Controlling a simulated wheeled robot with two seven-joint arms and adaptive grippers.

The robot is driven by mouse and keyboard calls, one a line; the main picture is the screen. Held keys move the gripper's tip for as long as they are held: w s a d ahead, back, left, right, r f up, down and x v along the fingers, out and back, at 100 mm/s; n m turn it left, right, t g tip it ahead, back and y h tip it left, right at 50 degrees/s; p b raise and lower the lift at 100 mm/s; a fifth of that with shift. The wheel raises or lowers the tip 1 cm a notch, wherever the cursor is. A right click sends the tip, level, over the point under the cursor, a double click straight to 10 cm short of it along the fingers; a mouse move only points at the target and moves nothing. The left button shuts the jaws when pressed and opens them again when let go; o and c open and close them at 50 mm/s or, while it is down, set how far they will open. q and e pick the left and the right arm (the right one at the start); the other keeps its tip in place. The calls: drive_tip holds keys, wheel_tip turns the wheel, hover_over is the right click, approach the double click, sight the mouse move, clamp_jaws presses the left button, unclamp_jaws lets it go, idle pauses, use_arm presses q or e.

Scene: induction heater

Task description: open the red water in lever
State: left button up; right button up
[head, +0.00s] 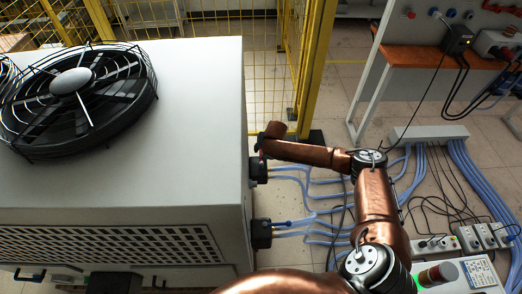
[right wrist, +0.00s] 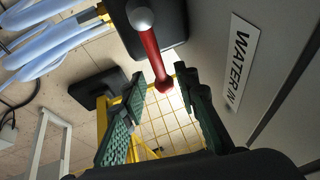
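The red lever (right wrist: 154,62) shows in the right wrist view, hanging from a round grey pivot (right wrist: 140,18) on a black fitting. Its red tip lies between the green-padded fingers of my right gripper (right wrist: 158,82). The fingers stand apart, with gaps on both sides of the lever, so the gripper is open. A white "WATER IN" label (right wrist: 240,60) is on the panel to the right. In the head view my right gripper (head: 263,139) is at the side of the white unit (head: 200,110), above the upper black fitting (head: 258,170); the lever cannot be made out there. My left gripper is not in view.
Blue hoses (head: 325,189) run from the upper fitting and a lower black fitting (head: 261,233) across the floor. A yellow mesh fence (head: 275,75) stands behind. A wooden-topped bench (head: 430,57) is at the back right. Power strips (head: 475,237) lie at the lower right.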

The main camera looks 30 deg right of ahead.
drive_tip(key=shift+w, duration=0.1)
drive_tip(key=shift+c, duration=0.6)
drive_tip(key=c, duration=0.6)
clamp_jaws()
